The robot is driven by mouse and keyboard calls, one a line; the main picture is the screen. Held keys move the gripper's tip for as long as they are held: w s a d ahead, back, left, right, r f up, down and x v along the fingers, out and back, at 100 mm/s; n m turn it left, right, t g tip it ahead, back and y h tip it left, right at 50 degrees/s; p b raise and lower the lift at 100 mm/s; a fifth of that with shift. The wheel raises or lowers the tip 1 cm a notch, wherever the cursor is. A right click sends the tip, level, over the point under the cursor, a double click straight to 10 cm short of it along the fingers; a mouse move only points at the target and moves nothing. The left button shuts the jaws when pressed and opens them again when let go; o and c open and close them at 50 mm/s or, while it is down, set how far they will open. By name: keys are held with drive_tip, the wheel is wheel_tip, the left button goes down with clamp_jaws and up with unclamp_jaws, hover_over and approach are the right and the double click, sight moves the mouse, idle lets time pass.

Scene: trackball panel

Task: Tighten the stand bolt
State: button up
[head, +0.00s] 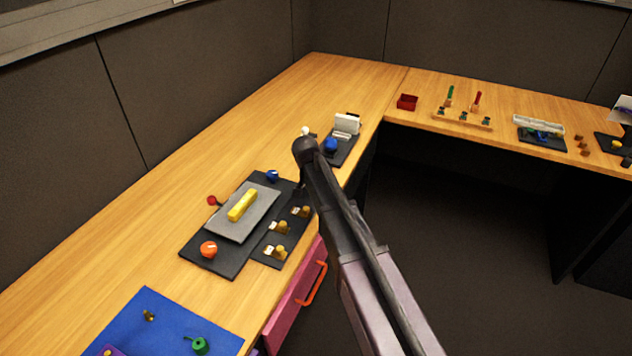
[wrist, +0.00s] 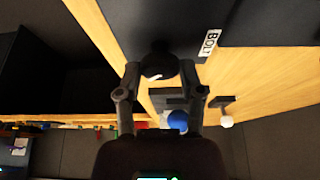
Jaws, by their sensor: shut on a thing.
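In the wrist view, my gripper (wrist: 160,72) has its two fingers on either side of a dark, rounded bolt head (wrist: 160,60), shut on it.
A grey plate (head: 228,224) with a yellow bar (head: 242,205) and several knobs lies left of my arm. A blue mat (head: 150,330) is at the near left. A red box (head: 407,102) stands on the far desk. Bare wood lies along the left wall.

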drive_tip(key=shift+s, duration=0.1)
drive_tip(key=o, duration=1.2)
drive_tip(key=shift+n, duration=0.4)
